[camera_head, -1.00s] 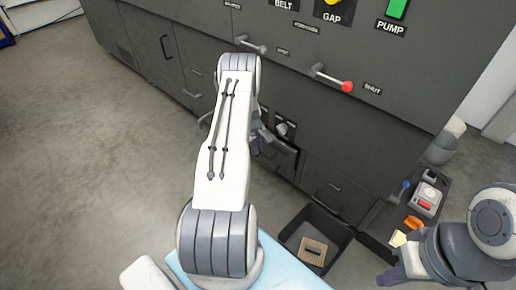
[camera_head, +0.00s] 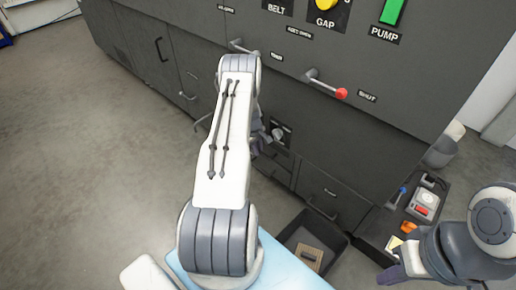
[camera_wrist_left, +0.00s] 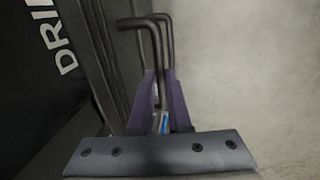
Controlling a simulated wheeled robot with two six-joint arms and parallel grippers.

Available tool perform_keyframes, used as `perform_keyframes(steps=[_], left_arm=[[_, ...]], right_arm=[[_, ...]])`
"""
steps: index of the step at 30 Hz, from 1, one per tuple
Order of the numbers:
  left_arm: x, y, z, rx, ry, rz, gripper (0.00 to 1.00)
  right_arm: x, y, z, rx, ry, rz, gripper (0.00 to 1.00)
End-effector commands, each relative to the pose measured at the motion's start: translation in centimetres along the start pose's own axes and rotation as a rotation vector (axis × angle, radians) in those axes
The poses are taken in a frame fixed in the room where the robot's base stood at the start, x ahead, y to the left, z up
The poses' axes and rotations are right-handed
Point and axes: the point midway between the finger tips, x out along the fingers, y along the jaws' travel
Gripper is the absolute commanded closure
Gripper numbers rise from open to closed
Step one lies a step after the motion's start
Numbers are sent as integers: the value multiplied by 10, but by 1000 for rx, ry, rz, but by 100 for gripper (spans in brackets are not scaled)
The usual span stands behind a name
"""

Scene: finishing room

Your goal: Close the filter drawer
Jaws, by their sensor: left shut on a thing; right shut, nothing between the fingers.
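The filter drawer is probably the dark drawer front (camera_head: 274,168) low on the cabinet, just right of my left forearm; it looks nearly flush, but the arm hides much of it. My left gripper (camera_wrist_left: 162,100) shows in the left wrist view with its purple fingers shut on a black bent handle bar (camera_wrist_left: 157,45). In the head view this gripper is mostly hidden behind my forearm. My right gripper (camera_head: 393,272) is shut and empty at the lower right, away from the cabinet handles.
A tray of small items (camera_head: 420,205) is at the right. A red-tipped lever (camera_head: 326,86) and another lever (camera_head: 243,46) stick out above. The left floor is clear.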

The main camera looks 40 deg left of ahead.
Motion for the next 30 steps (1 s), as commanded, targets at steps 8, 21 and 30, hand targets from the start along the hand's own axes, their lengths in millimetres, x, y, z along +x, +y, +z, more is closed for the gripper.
perform_keyframes(steps=[8, 21, 30], left_arm=[[-1, 3, -2, 1, 7, 7, 54], [-38, 4, -2, 1, 7, 7, 54], [-92, 3, -2, 0, 7, 7, 54]], right_arm=[[0, 0, 0, 0, 0, 0, 100], [-18, -1, -1, 0, 0, 0, 100], [-40, -3, -2, 0, 0, 0, 100]])
